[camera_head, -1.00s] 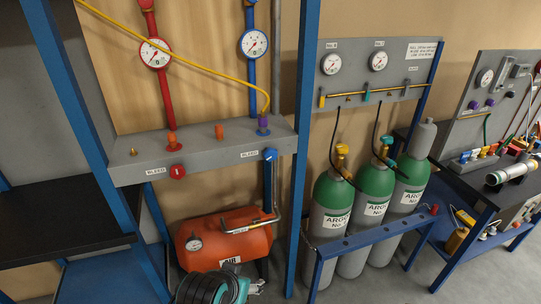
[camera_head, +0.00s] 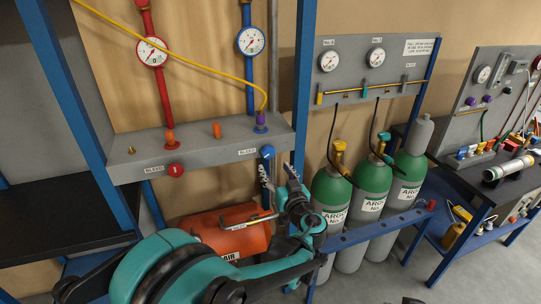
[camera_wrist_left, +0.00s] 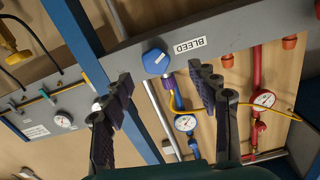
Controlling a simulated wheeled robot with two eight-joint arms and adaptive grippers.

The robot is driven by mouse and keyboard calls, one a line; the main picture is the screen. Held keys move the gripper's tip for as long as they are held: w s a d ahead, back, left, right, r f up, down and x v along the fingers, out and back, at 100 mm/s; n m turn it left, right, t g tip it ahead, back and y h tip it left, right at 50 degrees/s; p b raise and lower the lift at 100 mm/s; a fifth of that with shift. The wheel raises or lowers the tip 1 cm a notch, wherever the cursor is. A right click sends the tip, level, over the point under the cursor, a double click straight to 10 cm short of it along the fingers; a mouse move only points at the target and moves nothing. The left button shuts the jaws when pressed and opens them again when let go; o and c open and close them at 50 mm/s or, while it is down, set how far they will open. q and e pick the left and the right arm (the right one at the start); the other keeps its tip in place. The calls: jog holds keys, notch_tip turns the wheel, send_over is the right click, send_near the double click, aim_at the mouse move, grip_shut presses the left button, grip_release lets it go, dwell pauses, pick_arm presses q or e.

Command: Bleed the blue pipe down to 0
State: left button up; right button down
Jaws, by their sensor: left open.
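The blue pipe (camera_head: 247,93) runs down the wooden panel to the grey manifold shelf, with a white-faced blue gauge (camera_head: 251,41) on it; its reading is too small to tell. The blue bleed knob (camera_head: 267,152) sits on the shelf's front face beside a BLEED label. My left gripper (camera_head: 278,178) is open just below and in front of this knob. In the left wrist view the blue knob (camera_wrist_left: 155,61) shows between and beyond the open fingertips (camera_wrist_left: 160,80), apparently not touched. The blue gauge (camera_wrist_left: 185,123) also shows there. My right gripper is not seen.
A red bleed knob (camera_head: 175,170) and red gauge (camera_head: 152,51) are to the left. A yellow hose (camera_head: 190,62) crosses the panel. A blue upright post (camera_head: 302,90) stands close right of the blue knob. An orange tank (camera_head: 228,231) lies below; argon cylinders (camera_head: 372,180) stand right.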

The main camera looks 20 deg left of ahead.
aim_at(269, 154)
pick_arm(q)
jog(key=shift+t, duration=0.3)
jog(key=x, duration=0.4)
jog(key=b+x, duration=0.1)
jog(key=x, duration=0.2)
jog(key=shift+w+d+r+b, duration=0.15)
jog(key=shift+w+b, duration=0.15)
jog(key=shift+w, duration=0.3)
jog(key=c, duration=1.2)
